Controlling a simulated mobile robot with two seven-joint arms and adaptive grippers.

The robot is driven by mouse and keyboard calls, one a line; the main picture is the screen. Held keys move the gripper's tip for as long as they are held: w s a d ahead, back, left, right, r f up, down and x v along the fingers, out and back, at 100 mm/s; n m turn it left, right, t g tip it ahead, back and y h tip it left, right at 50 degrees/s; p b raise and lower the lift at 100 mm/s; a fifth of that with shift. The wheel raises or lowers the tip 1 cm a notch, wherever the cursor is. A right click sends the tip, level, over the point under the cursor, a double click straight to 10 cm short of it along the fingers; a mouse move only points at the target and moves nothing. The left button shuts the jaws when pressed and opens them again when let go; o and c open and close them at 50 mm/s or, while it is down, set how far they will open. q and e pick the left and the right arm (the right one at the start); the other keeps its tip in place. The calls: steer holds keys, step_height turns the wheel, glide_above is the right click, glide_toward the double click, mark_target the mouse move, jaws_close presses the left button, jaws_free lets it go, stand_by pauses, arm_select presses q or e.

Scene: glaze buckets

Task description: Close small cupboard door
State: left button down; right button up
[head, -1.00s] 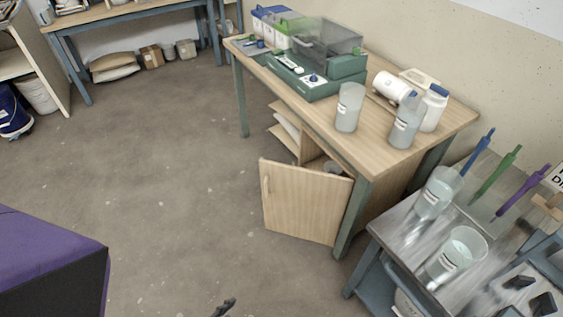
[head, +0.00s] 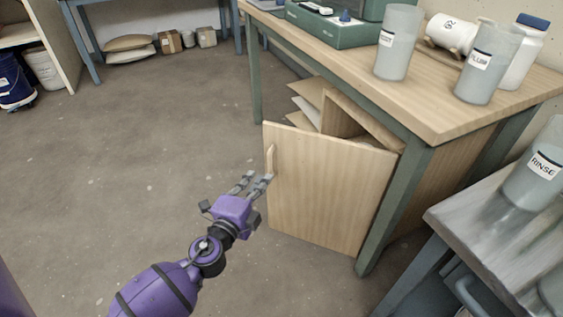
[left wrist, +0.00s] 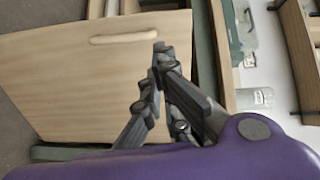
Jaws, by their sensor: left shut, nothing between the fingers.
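The small cupboard door (head: 325,190) is pale wood and stands swung open under the workbench. Its handle (head: 269,160) is a short wooden bar near the door's left edge. Part of the cupboard's inside (head: 345,118) shows behind and above the door. My left gripper (head: 258,178) is at the door's left edge, just below the handle in the head view. Its fingers are shut and empty. In the left wrist view the fingertips (left wrist: 160,52) are close to the end of the handle (left wrist: 122,37); I cannot tell whether they touch. My right gripper is not in view.
The workbench (head: 450,125) stands above the cupboard, with a green leg beside the door. Grey cups (head: 398,45) and a green device (head: 330,28) stand on it. A grey cart (head: 480,225) is close at the right. The floor (head: 150,140) at the left is clear.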

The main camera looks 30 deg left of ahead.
arm_select(q)
steer(key=r+m, duration=0.1)
glide_toward(281, 139)
steer(key=shift+m+t, duration=0.3)
steer(key=w, duration=0.6)
steer(key=shift+w+a+f, duration=0.3)
steer(key=shift+w+f, duration=0.05)
steer(key=shift+w, duration=0.05)
steer(key=shift+w, duration=0.1)
